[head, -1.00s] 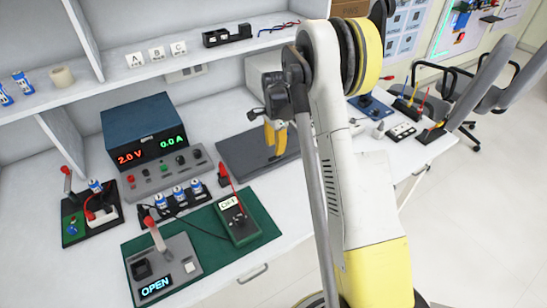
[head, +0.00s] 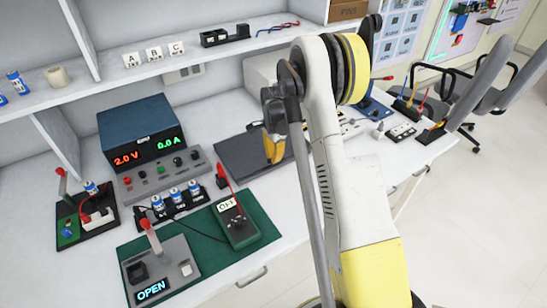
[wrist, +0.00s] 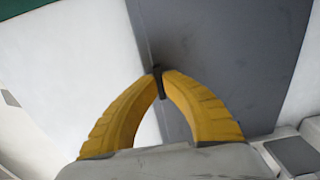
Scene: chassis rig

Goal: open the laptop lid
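The laptop (head: 238,158) is a flat dark-grey slab on the white bench, right of the power supply, with its lid down. My gripper (head: 273,158) points down at the laptop's right part in the head view. In the wrist view the yellow fingertips (wrist: 160,76) come together at the laptop's edge, one finger over the white bench and one over the grey lid (wrist: 225,50). A thin dark strip shows between the tips. I cannot tell whether it is finger pads or part of the lid. My arm hides the laptop's right end.
The power supply (head: 140,135) and its control strip stand left of the laptop. A green mat (head: 265,222) with a meter (head: 236,222) lies in front. A shelf (head: 200,55) runs above the bench. A light box stands behind the laptop.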

